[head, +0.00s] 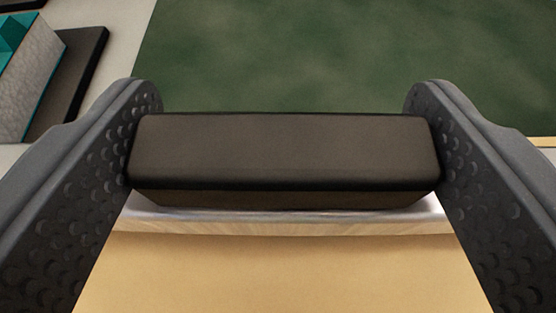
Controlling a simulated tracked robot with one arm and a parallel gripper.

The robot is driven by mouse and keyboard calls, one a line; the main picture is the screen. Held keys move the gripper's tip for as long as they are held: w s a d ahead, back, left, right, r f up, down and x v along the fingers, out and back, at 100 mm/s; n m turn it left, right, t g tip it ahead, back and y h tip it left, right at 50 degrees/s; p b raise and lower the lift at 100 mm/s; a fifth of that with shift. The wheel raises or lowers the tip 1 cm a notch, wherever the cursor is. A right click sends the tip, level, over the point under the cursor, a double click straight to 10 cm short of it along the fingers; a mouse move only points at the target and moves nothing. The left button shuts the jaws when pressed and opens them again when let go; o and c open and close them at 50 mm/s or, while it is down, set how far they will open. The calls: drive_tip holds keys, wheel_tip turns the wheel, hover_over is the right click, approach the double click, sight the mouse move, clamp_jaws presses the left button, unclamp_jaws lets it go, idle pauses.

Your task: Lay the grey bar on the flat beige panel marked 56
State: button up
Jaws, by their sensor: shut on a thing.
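The grey bar (282,150) is a dark grey-brown block that lies crosswise between the two fingers of my gripper (284,152). My gripper is shut on its two ends. Below and nearer in the head view is a flat beige panel (285,270) with a pale far edge. The bar hides part of that far edge. I cannot tell whether the bar touches the panel or is held above it. No number 56 shows on the visible part of the panel.
A dark green surface (330,60) fills the back and looks clear. At the far left, a grey and teal block (28,75) stands by a dark flat piece (72,75). A light strip of floor (122,40) lies between them and the green.

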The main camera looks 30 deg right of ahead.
drive_tip(key=shift+f, duration=0.55)
drive_tip(key=shift+f, duration=0.15)
drive_tip(key=o, duration=1.7)
drive_tip(key=shift+c, duration=0.2)
drive_tip(key=shift+s+r, duration=0.15)
drive_tip(key=shift+r, duration=0.1)
drive_tip(key=p+v, duration=0.1)
drive_tip(key=v, duration=1)
drive_tip(key=shift+s+a+p, duration=0.25)
drive_tip(key=shift+s+p, duration=0.1)
